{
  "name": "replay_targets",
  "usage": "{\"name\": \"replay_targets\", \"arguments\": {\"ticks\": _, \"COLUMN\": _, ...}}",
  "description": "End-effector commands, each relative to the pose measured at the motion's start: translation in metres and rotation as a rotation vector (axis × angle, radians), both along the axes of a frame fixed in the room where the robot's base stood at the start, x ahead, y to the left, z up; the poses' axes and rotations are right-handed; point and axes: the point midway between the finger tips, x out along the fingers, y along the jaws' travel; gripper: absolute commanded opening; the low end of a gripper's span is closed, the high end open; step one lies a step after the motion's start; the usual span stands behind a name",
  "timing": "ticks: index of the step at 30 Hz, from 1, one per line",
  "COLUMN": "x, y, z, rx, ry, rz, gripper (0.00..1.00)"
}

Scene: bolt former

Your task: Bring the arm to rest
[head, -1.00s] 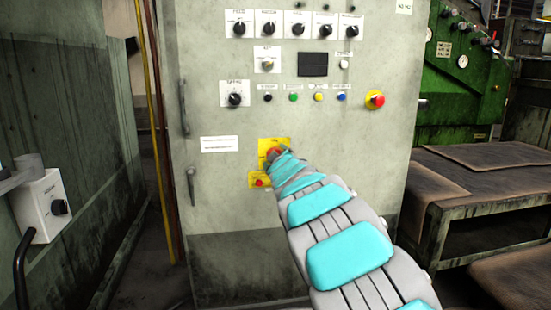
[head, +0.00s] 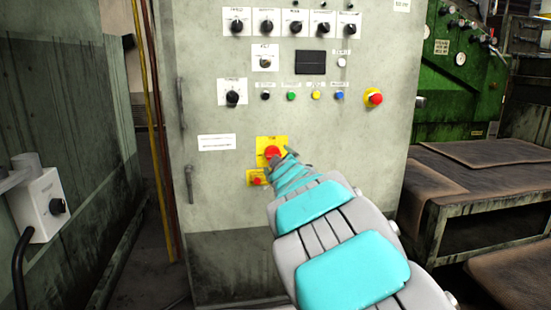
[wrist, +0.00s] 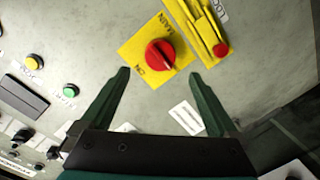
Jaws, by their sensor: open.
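My gripper (wrist: 158,98) is open and empty in the wrist view, with its two dark green fingers spread apart. Beyond the fingertips is a red rotary switch (wrist: 160,54) on a yellow plate marked MAIN and ON. A gap shows between the fingertips and the knob. In the head view the red switch (head: 272,153) sits low on the grey cabinet (head: 215,180). My arm reaches up to the cabinet from the lower right, its tip just right of the switch. The fingers are hard to make out there.
The cabinet front carries several knobs, coloured buttons and a red emergency stop (head: 374,97). A smaller yellow plate with a red button (head: 257,181) is below the switch. A grey switch box (head: 42,205) stands at left, a low metal table (head: 480,205) at right.

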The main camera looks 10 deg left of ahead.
Motion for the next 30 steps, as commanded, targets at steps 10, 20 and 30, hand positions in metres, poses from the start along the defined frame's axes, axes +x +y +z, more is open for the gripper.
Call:
{"name": "replay_targets", "arguments": {"ticks": 10, "x": -0.01, "y": -0.003, "z": 0.001, "rx": 0.0, "ry": -0.001, "rz": 0.001, "gripper": 0.95}}
{"name": "replay_targets", "arguments": {"ticks": 20, "x": -0.016, "y": -0.031, "z": 0.002, "rx": 0.008, "ry": 0.046, "rz": -0.063, "gripper": 0.95}}
{"name": "replay_targets", "arguments": {"ticks": 30, "x": -0.128, "y": -0.205, "z": -0.03, "rx": 0.141, "ry": 0.46, "rz": -0.503, "gripper": 0.95}}
